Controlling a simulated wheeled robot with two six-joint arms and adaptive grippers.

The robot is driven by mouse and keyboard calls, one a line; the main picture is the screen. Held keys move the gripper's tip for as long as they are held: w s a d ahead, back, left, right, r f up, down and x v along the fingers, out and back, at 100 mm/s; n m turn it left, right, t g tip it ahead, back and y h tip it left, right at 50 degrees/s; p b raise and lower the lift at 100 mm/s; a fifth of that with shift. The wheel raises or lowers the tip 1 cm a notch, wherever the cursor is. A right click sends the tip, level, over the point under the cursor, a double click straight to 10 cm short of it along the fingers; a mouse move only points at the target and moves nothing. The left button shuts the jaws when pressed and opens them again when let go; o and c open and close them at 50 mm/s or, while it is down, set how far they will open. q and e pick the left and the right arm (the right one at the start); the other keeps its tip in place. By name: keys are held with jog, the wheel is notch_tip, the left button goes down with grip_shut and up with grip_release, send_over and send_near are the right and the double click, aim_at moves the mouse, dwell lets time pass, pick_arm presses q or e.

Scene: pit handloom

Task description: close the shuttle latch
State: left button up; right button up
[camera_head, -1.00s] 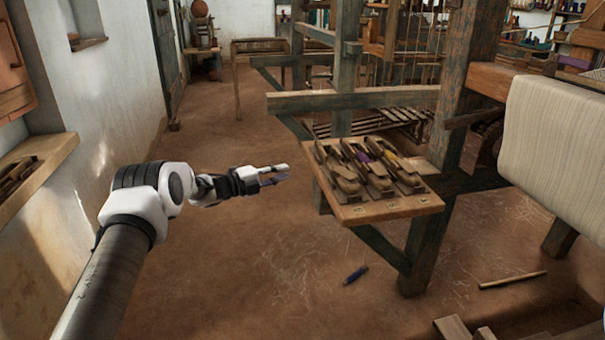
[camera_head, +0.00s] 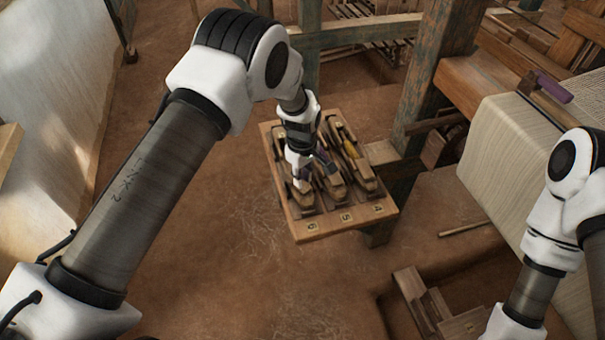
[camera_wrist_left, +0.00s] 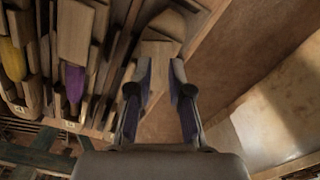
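A wooden tray (camera_head: 322,227) holds several boat-shaped wooden shuttles in slots. One shuttle (camera_head: 362,170) has yellow yarn (camera_head: 350,148) and shows at the left of the left wrist view. The middle shuttle (camera_head: 336,188) has purple yarn, seen in the wrist view (camera_wrist_left: 74,82). My left gripper (camera_head: 301,184) points down over the left-hand shuttle (camera_head: 306,203). In the left wrist view its two fingers (camera_wrist_left: 161,64) are apart, with that shuttle's pale wooden end (camera_wrist_left: 158,50) between or beyond them; contact cannot be told. I cannot make out a latch. My right gripper is out of view.
The loom's wooden post (camera_head: 432,75) stands right of the tray. The cloth roll (camera_head: 520,160) is farther right, near my right arm. Wooden blocks (camera_head: 437,308) lie at the lower right. Bare earthen floor (camera_head: 200,270) is open left of the tray.

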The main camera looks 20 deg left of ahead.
pick_arm(q)
jog(key=f, duration=0.4)
jog(key=shift+w, duration=0.35)
jog(key=shift+s+r, duration=0.1)
jog(key=shift+r, duration=0.05)
grip_shut()
jog(key=shift+m+b, duration=0.3)
jog(key=shift+m, duration=0.5)
jog(key=m, duration=0.3)
grip_release()
